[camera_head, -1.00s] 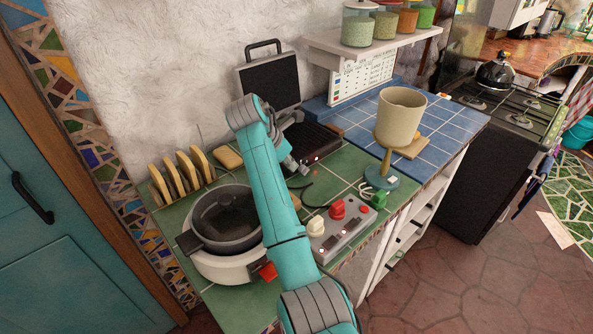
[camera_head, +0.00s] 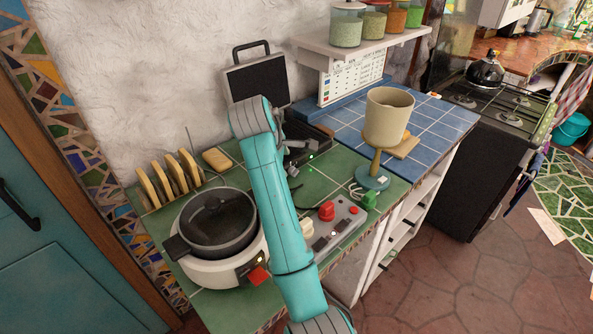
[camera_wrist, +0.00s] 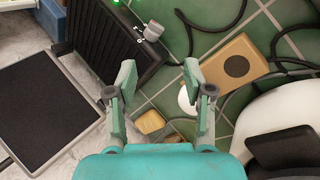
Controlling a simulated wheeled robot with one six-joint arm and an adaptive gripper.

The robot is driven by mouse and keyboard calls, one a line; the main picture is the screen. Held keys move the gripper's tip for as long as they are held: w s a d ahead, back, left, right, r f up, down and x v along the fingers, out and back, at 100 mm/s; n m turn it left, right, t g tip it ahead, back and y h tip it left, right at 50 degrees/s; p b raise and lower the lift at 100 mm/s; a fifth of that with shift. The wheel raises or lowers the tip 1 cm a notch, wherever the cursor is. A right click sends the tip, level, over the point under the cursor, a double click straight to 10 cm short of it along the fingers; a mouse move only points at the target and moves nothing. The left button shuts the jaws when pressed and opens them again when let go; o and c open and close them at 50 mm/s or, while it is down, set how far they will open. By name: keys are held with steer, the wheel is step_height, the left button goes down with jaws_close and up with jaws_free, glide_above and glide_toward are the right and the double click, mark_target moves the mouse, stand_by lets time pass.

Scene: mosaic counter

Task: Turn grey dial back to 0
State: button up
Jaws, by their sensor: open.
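The grey dial (camera_wrist: 153,31) sticks out from the front edge of the black contact grill (camera_wrist: 100,40), near the top of the wrist view. The grill also stands open at the back of the counter in the head view (camera_head: 257,82). My gripper (camera_wrist: 159,72) is open and empty. In the wrist picture the dial lies just beyond the gap between its fingertips, with no contact visible. The dial's markings are too small to read. A green light glows at the grill's front (camera_head: 311,156). In the head view my arm hides part of the grill's front.
A white cooker with a dark pot (camera_head: 217,220) stands front left, beside a toast rack (camera_head: 170,182). A control box with a red knob (camera_head: 326,210) lies front right. A cream goblet-shaped vessel (camera_head: 388,118) stands to the right. Dark cables (camera_wrist: 190,40) run beside the grill.

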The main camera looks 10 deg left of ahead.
mark_target(295, 173)
steer(key=w+f+m, duration=0.2)
steer(key=w+d+f+m+y, duration=0.1)
steer(key=w+f+m, duration=0.1)
steer(key=f, duration=0.1)
steer(key=w+d+f+m+t, duration=0.1)
steer(key=w+f+m, duration=0.1)
steer(key=f, duration=0.1)
steer(key=shift+d+f+m+y, duration=0.2)
steer(key=shift+f+m+y, duration=0.05)
steer(key=shift+m+y, duration=0.05)
stand_by(0.4)
steer(key=shift+s, duration=0.1)
jaws_close()
